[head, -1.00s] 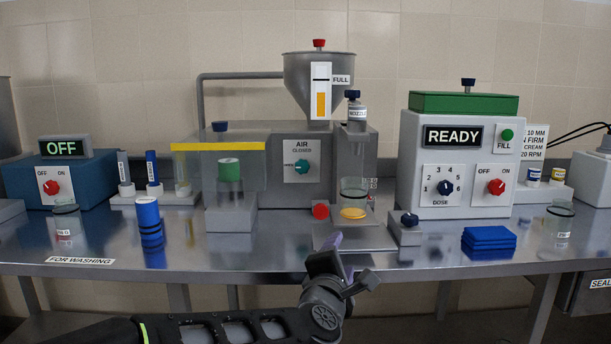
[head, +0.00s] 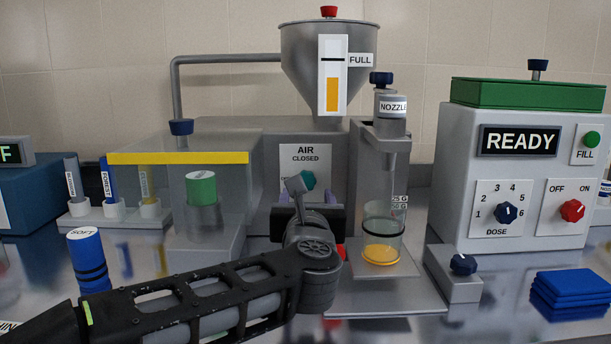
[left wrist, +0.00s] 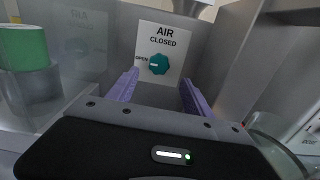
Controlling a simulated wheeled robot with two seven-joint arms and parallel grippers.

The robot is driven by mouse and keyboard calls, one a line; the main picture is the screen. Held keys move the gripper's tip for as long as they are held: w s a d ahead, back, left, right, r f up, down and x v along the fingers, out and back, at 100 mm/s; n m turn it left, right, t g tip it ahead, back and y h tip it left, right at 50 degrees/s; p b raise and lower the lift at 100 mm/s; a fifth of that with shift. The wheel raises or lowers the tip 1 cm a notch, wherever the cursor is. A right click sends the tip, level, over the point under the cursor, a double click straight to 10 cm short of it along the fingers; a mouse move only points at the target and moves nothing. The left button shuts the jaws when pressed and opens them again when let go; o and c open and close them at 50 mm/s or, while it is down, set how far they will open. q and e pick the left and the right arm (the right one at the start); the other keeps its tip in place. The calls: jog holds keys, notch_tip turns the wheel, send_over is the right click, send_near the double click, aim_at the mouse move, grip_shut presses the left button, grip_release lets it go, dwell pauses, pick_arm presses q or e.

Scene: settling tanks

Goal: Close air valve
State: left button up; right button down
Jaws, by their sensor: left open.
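The air valve is a teal knob (head: 308,179) on a white plate marked AIR, with CLOSED above the knob. In the left wrist view the knob (left wrist: 159,65) shows whole, with a pale mark on its left side, towards the word OPEN. My left gripper (head: 306,197) is in front of the plate and partly covers the knob in the head view. Its purple fingers are open and empty; in the left wrist view the gripper (left wrist: 160,80) has its fingertips to the left and right of the knob, slightly below it. Contact is not visible. My right gripper is not in view.
A clear box with a yellow edge (head: 180,157) and a green-capped jar (head: 201,188) stand left of the valve. The nozzle (head: 391,106) and a glass beaker with yellow content (head: 383,238) stand to the right. A red button (head: 341,252) is close behind my wrist.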

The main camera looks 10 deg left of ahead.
aim_at(306, 181)
pick_arm(q)
jog(key=shift+w+a+r, duration=0.15)
jog(key=shift+x, duration=3.9)
jog(key=shift+c, duration=0.2)
grip_shut()
